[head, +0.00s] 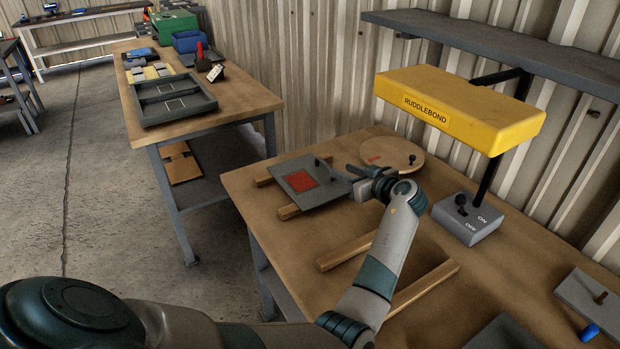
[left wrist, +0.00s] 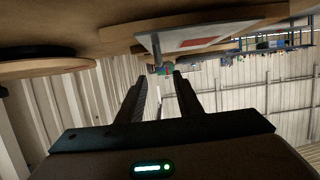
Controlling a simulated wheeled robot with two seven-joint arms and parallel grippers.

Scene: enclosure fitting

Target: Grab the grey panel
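A grey panel (head: 296,190) with a red square on it and a dark knob near its far edge lies on two wooden strips on the near workbench. In the left wrist view the panel (left wrist: 150,42) shows near the top, just beyond and above the fingertips in the picture. My left gripper (head: 352,180) is at the panel's right side in the head view. In the left wrist view its two fingers (left wrist: 161,78) stand apart with nothing seen between them. Whether a fingertip touches the panel is not clear. My right gripper is not in view.
A round wooden board (head: 392,152) lies behind my gripper. A yellow RUDDLEBOND lamp (head: 460,105) stands on a grey switch box (head: 467,220). Two bare wooden strips (head: 346,250) lie nearer. Another grey plate (head: 596,300) is at right. A second bench (head: 245,93) holds trays.

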